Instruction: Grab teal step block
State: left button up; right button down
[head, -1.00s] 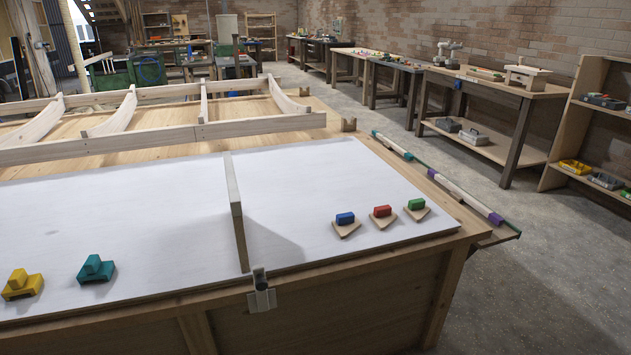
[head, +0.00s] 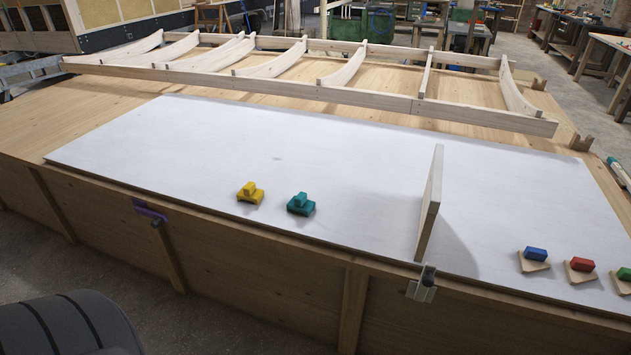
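The teal step block (head: 301,204) stands on the white board (head: 150,150) near its front edge. It has a wide base and a smaller raised step on top. A yellow step block (head: 250,193) of similar shape stands just to its left, apart from it. Neither of my grippers shows in the head view.
An upright wooden divider (head: 430,205) stands on the board right of the teal block, with a metal clamp (head: 422,285) below it. Blue (head: 535,254), red (head: 581,265) and green (head: 624,273) blocks on wooden bases lie beyond. A purple clamp (head: 150,211) sits on the front edge. The board's left is clear.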

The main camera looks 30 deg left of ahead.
aim_at(300, 203)
jog(key=u, duration=1.1)
